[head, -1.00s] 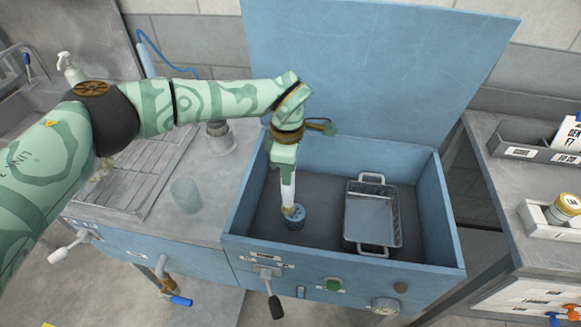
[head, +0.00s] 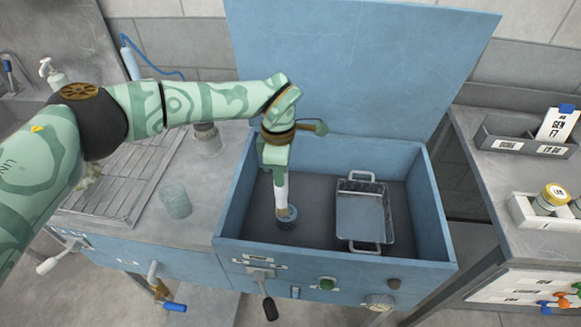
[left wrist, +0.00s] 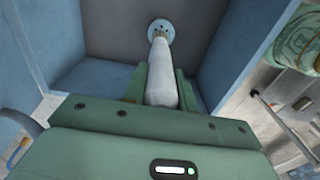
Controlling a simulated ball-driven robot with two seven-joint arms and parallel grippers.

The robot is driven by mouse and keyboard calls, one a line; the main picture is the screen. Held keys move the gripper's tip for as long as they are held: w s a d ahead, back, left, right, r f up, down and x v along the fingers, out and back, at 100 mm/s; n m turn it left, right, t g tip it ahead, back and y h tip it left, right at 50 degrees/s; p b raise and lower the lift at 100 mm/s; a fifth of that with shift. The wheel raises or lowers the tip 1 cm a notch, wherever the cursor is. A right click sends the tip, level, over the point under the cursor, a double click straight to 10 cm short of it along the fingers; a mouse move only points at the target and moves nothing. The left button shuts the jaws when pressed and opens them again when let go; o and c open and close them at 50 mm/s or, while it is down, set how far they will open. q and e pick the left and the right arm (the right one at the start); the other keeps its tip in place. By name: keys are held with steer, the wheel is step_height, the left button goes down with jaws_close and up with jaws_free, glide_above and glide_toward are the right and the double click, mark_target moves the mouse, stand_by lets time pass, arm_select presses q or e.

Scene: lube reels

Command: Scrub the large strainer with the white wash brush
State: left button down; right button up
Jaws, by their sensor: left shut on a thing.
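My left gripper (head: 276,168) points down into the open blue tank and is shut on the white wash brush (head: 281,192). The brush is near upright, and its white handle (left wrist: 161,78) also shows between the fingers in the left wrist view. Its tan tip is at a round blue-grey strainer (head: 288,224) on the tank floor. The strainer's holed face (left wrist: 160,30) shows in the left wrist view. The tip looks to be touching it, partly hiding it. I cannot tell its size class. My right gripper is not in view.
A metal basket with two handles (head: 365,245) sits in the tank, right of the strainer. The tank's walls (head: 440,220) surround both, and its raised lid (head: 360,70) stands behind. A translucent cup (head: 175,200) stands on the left counter.

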arm_select(q)
steer(key=shift+a, duration=0.35)
steer(key=d+b, duration=0.1)
steer(key=d, duration=0.2)
steer(key=shift+d+r, duration=0.1)
steer(key=shift+d, duration=0.15)
steer(key=shift+a, duration=0.1)
